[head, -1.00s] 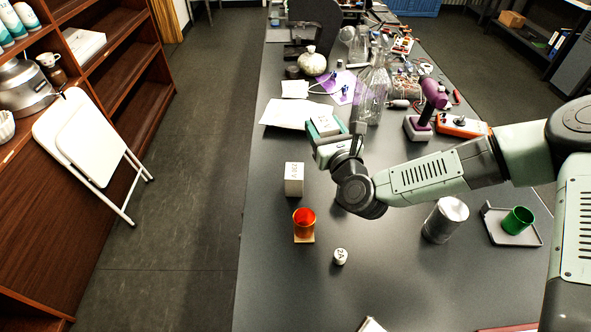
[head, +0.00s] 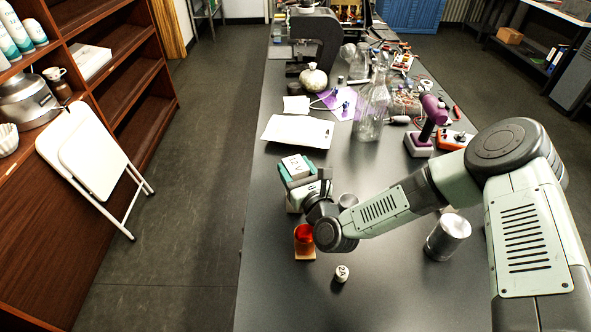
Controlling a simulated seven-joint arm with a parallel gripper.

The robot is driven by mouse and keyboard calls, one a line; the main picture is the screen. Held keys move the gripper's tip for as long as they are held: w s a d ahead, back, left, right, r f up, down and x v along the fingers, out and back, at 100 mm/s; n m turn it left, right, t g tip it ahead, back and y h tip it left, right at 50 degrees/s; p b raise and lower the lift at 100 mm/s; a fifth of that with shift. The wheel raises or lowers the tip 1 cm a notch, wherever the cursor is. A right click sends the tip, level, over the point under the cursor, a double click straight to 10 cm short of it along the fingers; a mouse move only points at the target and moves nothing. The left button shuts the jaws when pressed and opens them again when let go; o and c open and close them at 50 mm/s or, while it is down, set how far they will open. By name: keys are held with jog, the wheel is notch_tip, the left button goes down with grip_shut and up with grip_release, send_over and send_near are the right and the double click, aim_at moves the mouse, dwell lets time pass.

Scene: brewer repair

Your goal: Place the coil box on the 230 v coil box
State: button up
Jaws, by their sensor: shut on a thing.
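My gripper (head: 299,174) is shut on a small white box, the coil box (head: 296,164), with dark marks on its top face that are too small to read. The teal finger pads sit on either side of it. A second pale box (head: 290,208), labelled on its top in the earlier frame and taken as the 230 V coil box, stands on the dark bench under my gripper. Only a sliver of its left side shows. The held box appears above it; whether they touch cannot be told.
A grey cup (head: 347,200) and a metal can (head: 448,236) are to the right. Papers (head: 297,131) and a glass flask (head: 371,108) lie farther back.

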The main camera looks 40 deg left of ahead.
jog(key=shift+f, duration=0.25)
jog(key=o, duration=1.2)
jog(key=shift+r, duration=0.15)
jog(key=v, duration=1.2)
